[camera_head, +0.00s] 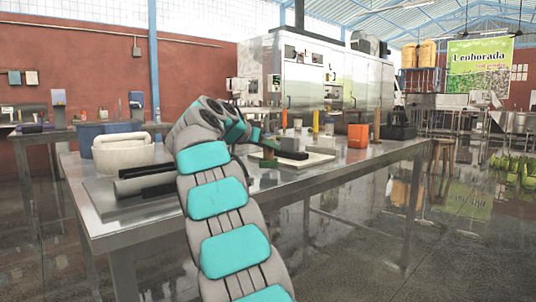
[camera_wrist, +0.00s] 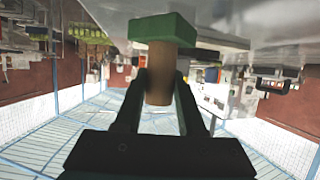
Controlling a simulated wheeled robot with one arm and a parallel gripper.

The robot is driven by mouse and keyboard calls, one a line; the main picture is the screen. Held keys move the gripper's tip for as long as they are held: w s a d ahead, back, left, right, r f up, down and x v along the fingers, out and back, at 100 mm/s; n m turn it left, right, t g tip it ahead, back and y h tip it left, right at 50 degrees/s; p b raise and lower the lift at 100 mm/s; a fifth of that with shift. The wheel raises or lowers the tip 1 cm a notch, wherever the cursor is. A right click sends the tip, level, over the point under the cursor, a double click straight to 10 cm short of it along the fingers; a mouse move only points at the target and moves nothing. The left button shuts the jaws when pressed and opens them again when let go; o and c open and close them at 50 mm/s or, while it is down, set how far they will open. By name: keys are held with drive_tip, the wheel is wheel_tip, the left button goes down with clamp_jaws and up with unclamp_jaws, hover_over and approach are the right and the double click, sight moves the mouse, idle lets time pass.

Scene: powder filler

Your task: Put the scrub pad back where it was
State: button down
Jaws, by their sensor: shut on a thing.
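The scrub pad has a green block (camera_wrist: 162,29) and a tan, rounded handle (camera_wrist: 160,72). My gripper (camera_wrist: 160,88) is shut on the handle, with one dark finger on each side. The wrist picture is upside down, so the green block shows at the top, beyond the fingertips. In the head view the green block of the scrub pad (camera_head: 268,163) shows small at the end of my arm, over the steel table (camera_head: 130,229). I cannot tell whether it touches the table. My arm hides part of the table behind it.
A pale board (camera_head: 318,156) lies right of the pad. An orange box (camera_head: 358,135) and a black device (camera_head: 398,131) stand farther right. The table's near right part is clear.

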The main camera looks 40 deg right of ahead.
drive_tip(key=shift+f, duration=1.15)
drive_tip(key=shift+f, duration=0.15)
drive_tip(key=c, duration=0.5)
unclamp_jaws()
drive_tip(key=shift+r, duration=0.25)
drive_tip(key=b+v, duration=0.1)
drive_tip(key=v, duration=1.1)
